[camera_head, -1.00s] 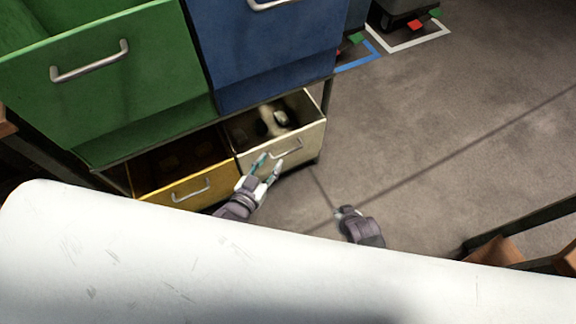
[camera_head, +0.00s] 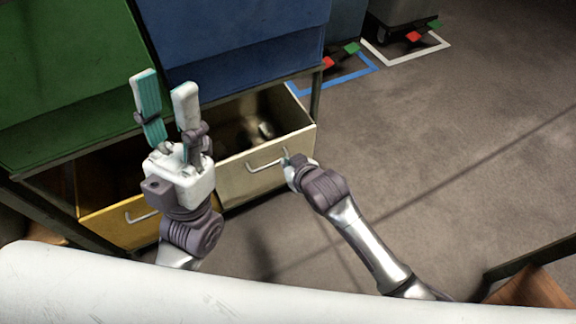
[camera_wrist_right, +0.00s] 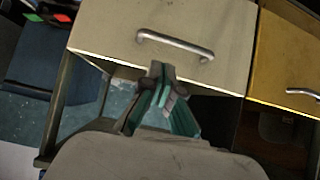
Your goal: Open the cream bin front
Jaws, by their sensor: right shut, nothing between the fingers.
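The cream bin front (camera_head: 240,180) is at the bottom right of the bin rack in the head view, with dark objects showing in the bin behind it. Its metal handle (camera_head: 268,163) is also in the right wrist view (camera_wrist_right: 175,43). My right gripper (camera_head: 287,158) is at the right end of the handle in the head view. In the wrist view its fingertips (camera_wrist_right: 162,70) are together, just below the handle, with nothing between them. Whether they touch the front cannot be told. My left gripper (camera_head: 165,85) is open and empty, raised in front of the rack, hiding part of the bins.
The yellow bin (camera_head: 115,222) is left of the cream one. Green (camera_head: 60,80) and blue (camera_head: 235,40) bins hang above. A white padded surface (camera_head: 260,290) lies close in front. The floor (camera_head: 440,150) to the right is clear.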

